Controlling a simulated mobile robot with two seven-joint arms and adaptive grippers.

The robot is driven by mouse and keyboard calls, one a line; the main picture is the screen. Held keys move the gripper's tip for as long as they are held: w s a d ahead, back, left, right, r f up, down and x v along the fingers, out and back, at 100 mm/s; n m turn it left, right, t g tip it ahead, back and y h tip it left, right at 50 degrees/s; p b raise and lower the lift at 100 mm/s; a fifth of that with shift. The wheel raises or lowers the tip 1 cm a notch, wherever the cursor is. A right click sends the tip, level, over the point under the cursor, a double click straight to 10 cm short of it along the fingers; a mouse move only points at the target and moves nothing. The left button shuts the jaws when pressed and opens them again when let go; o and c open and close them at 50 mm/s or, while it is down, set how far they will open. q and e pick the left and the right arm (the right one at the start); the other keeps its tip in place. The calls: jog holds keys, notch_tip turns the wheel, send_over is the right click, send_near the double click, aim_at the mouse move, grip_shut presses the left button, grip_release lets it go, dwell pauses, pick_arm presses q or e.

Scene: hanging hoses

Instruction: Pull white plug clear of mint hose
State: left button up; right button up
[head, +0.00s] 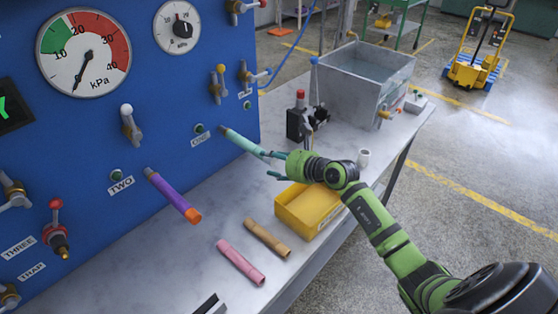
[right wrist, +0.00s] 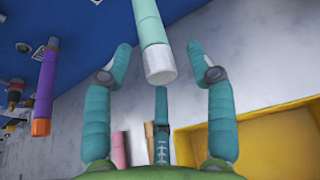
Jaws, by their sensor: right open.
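The mint hose (head: 240,141) sticks out from the blue panel near the label ONE, sloping down to the right. In the right wrist view the mint hose (right wrist: 149,22) hangs from the top, with the white plug (right wrist: 159,66) in its lower end. In the head view the plug is hard to make out beside my fingers. My right gripper (head: 269,164) is open at the hose's free end. In the right wrist view two of its fingers stand on either side of the plug, with gaps, and a third is below. My left gripper is not in view.
A purple hose (head: 172,194) with an orange end hangs to the left. A pink tube (head: 240,262) and a tan tube (head: 267,238) lie on the bench. A yellow bin (head: 310,212) stands under my right arm. A white cup-like piece (head: 364,157) and a grey tank (head: 365,78) are further right.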

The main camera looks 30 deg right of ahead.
grip_shut()
jog(key=shift+s+d+p, duration=0.3)
jog(key=shift+s+p, duration=0.05)
jog(key=shift+s, duration=0.35)
dwell(0.6)
jog(key=shift+s, duration=0.3)
jog(key=shift+s+d+p, duration=0.3)
jog(key=shift+s+d, duration=0.05)
jog(key=shift+s, duration=0.55)
jog(key=shift+s+d+p, duration=0.25)
jog(key=shift+s+d, duration=0.1)
jog(key=shift+s, duration=0.5)
